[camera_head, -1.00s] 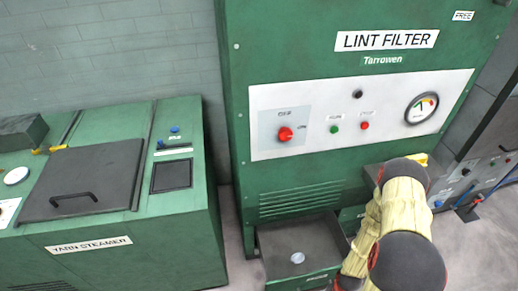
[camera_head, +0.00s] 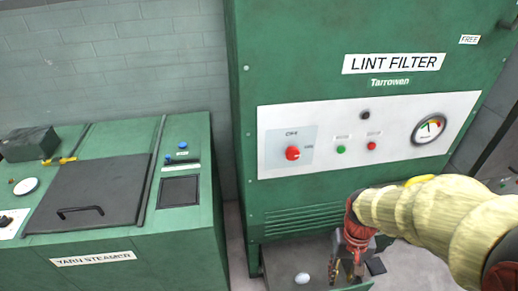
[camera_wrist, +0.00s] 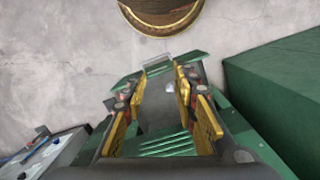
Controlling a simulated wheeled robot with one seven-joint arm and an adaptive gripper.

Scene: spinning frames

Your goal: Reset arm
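My arm shows at the right of the head view, in a pale yellow sleeve, and ends in my gripper (camera_head: 350,278). The gripper points down in front of the lint filter (camera_head: 330,180), above its low dark tray. In the wrist view my gripper (camera_wrist: 160,85) has its two yellow-edged fingers spread apart. It is open, and nothing shows held between them. A small pale round object (camera_head: 302,277) lies in the tray, left of the gripper in the head view.
The lint filter's panel has a red knob (camera_head: 293,153), a green button (camera_head: 341,149), a red button (camera_head: 371,146) and a gauge (camera_head: 429,129). The yarn steamer (camera_head: 110,240), with a dark closed lid (camera_head: 95,195), stands left. A narrow gap of floor separates them.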

